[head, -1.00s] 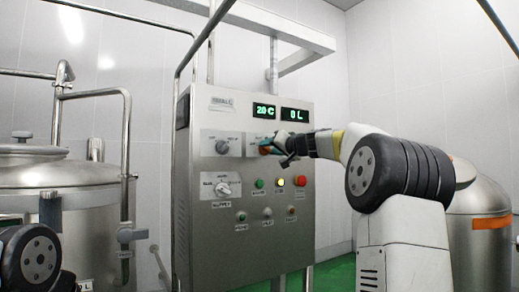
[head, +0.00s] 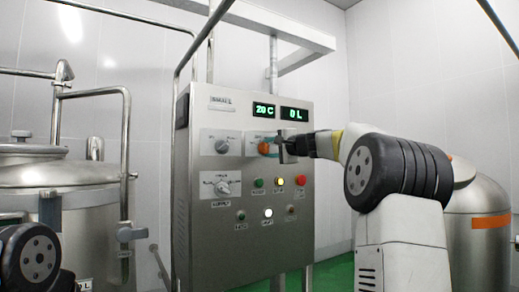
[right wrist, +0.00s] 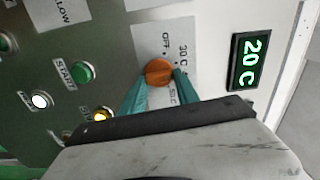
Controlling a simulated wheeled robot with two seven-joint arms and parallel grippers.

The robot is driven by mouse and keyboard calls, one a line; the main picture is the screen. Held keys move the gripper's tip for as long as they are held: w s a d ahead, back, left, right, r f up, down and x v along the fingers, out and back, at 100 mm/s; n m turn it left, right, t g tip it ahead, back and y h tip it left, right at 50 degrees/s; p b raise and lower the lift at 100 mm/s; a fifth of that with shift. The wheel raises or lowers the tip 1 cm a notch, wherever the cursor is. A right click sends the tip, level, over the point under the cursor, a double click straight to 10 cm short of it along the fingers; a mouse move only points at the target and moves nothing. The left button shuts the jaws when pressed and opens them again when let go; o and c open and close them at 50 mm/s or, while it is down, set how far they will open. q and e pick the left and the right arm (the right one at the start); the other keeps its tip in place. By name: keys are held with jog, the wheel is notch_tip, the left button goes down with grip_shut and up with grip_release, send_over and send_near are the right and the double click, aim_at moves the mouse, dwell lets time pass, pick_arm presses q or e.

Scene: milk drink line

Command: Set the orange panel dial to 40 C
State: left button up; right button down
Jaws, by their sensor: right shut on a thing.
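The orange dial (head: 264,148) sits on the steel control panel's upper right knob plate. It also shows in the right wrist view (right wrist: 158,72), with OFF and 30 C marks beside it and another mark partly covered. Its pointer direction is not clear. My right gripper (head: 279,149) is at the dial; in the right wrist view its two teal fingertips (right wrist: 159,84) are shut on the dial's sides. The green temperature display (head: 264,111) reads 20 C. My left gripper is out of view; only part of my left arm shows at the lower left.
A grey knob (head: 221,147) is left of the dial, and a selector knob (head: 221,187) is below that. Several push buttons and lamps lie below the dial, including a lit white one (head: 268,212). A volume display (head: 295,114) reads 0 L. Steel tanks flank the panel.

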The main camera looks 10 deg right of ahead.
jog(key=m, duration=0.4)
jog(key=shift+f+m, duration=0.15)
jog(key=shift+m, duration=0.55)
jog(key=c, duration=0.9)
grip_release()
jog(key=v, duration=0.8)
jog(key=shift+w, duration=0.1)
